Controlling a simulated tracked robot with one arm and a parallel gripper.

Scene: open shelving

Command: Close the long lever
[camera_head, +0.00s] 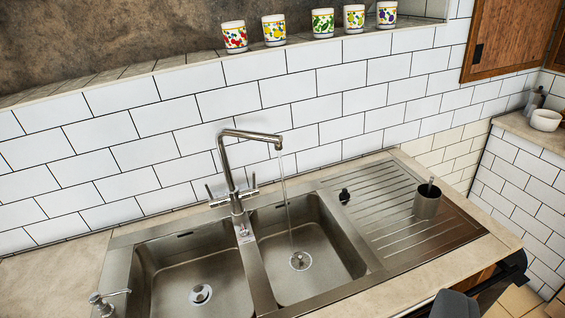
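A steel mixer tap (232,178) stands behind the divider of a double sink. Its spout points right, and a thin stream of water (286,195) runs into the right basin (325,240). A small lever shows on the left side of the tap (210,193) and another on its right side (254,182). Both look upright; I cannot tell which is the longer. Dark shapes (456,304) show at the lower right edge; I cannot tell whether they are my gripper. Nothing touches the tap.
The left basin (148,285) has no stream falling into it. A grey cup (427,202) and a small dark item (344,196) are on the ridged drainer (385,215). Several patterned mugs (273,30) line the ledge above the white tiles. Space in front of the tap is clear.

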